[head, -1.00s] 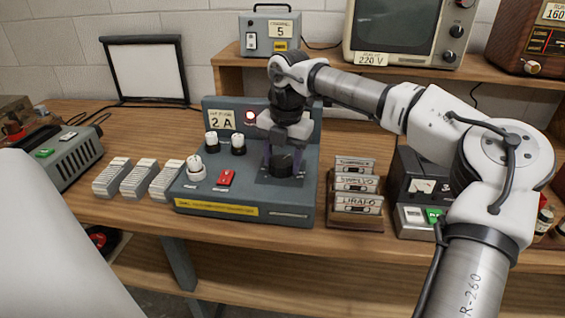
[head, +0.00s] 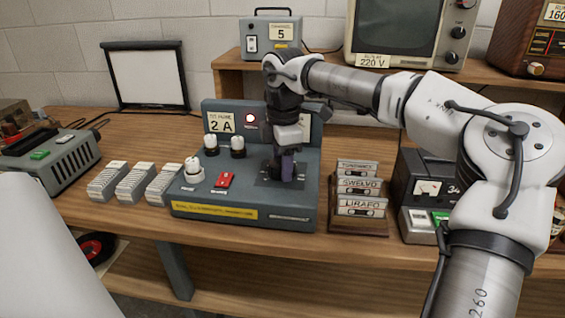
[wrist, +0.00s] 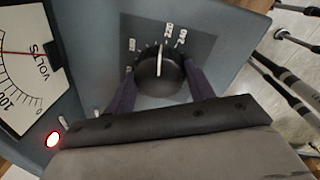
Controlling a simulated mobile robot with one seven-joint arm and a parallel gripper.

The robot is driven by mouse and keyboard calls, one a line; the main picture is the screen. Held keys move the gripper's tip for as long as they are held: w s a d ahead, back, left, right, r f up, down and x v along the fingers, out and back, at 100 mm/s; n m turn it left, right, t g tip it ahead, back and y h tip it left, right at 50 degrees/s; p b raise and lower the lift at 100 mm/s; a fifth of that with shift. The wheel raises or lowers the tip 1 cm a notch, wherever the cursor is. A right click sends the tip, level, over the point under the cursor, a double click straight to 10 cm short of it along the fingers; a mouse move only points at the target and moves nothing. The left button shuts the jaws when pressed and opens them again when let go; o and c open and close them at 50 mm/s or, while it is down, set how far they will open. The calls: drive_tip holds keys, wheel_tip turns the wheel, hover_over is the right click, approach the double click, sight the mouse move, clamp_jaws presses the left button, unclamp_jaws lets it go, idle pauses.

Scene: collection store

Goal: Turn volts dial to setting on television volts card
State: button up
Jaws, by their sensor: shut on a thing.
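The volts dial is a round black knob (wrist: 160,72) with a white pointer line, on a dark plate with several white markings around its upper side. In the wrist view the pointer stands nearly straight up, between the upper-left marking and the markings to the upper right. My gripper (wrist: 158,88) is shut on the knob, one finger on each side. In the head view my gripper (head: 287,170) comes down over the grey-blue console (head: 245,208) and hides most of the knob. The television (head: 404,35) on the shelf carries a card (head: 372,60) reading 220 V.
The console has a card reading 2 A (head: 221,122), a lit red lamp, smaller knobs (head: 211,143) and a red switch (head: 225,180). A volts meter (wrist: 30,75) shows at left in the wrist view. A cassette rack (head: 358,195) stands close on the console's right.

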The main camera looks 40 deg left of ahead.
drive_tip(key=shift+m, duration=0.6)
drive_tip(key=o, duration=1)
drive_tip(key=r, duration=0.9)
drive_tip(key=r+p, duration=0.1)
drive_tip(key=r, duration=0.3)
drive_tip(key=shift+s+d+r, duration=0.35)
drive_tip(key=shift+r, duration=0.05)
